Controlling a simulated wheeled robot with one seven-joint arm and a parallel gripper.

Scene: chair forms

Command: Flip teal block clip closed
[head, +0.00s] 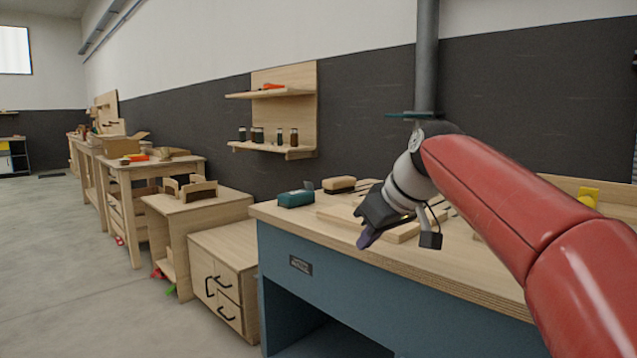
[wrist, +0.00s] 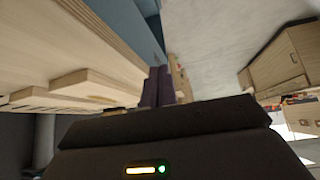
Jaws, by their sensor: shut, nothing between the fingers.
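A teal block (head: 296,198) lies on the top of the blue-sided workbench, near its left end. It is small in the head view, and I cannot make out a clip on it or whether one is open. My gripper (head: 366,239) is to the right of the teal block, over the front edge of the bench, with its purple fingers pointing down. The fingers are together and empty, apart from the block. The fingers also show in the wrist view (wrist: 158,87), beside the bench edge; the teal block does not show there.
A wooden brush (head: 339,185) lies just right of the teal block. Wooden boards (head: 402,232) lie behind and below my gripper. A thin teal strip (head: 411,114) shows by the grey pipe (head: 427,60). A drawer cabinet (head: 222,285) stands left of the bench.

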